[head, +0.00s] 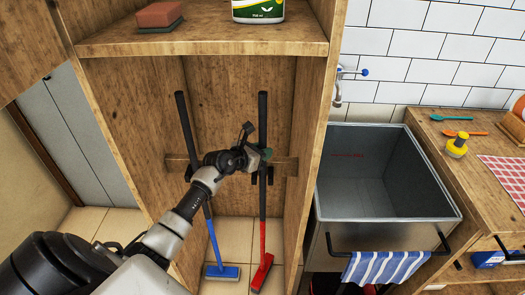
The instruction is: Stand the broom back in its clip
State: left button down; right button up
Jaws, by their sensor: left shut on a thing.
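Two long-handled brooms are in the tall wooden cabinet in the head view. The red broom (262,240) has a black upper handle and a red head low on the tiled floor. The blue broom (211,240) stands to its left with its blue head on the floor. A wooden rail (291,166) with black clips (270,176) crosses the back panel. My left gripper (264,157) is shut on the red broom's handle at rail height. The gripper and arm hide part of the rail and the blue handle, so I cannot tell whether the red handle sits in its clip.
The cabinet's shelf (200,48) above holds a sponge (160,14) and a bottle (258,10). Its right side wall (308,150) stands close to the red broom. A metal sink (385,215) with a striped towel (385,267) is on the right.

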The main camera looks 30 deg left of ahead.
pick_arm(q)
jog(key=c, duration=0.9)
grip_release()
jog(key=shift+o, duration=0.3)
jog(key=shift+f, duration=0.1)
jog(key=shift+s, duration=0.15)
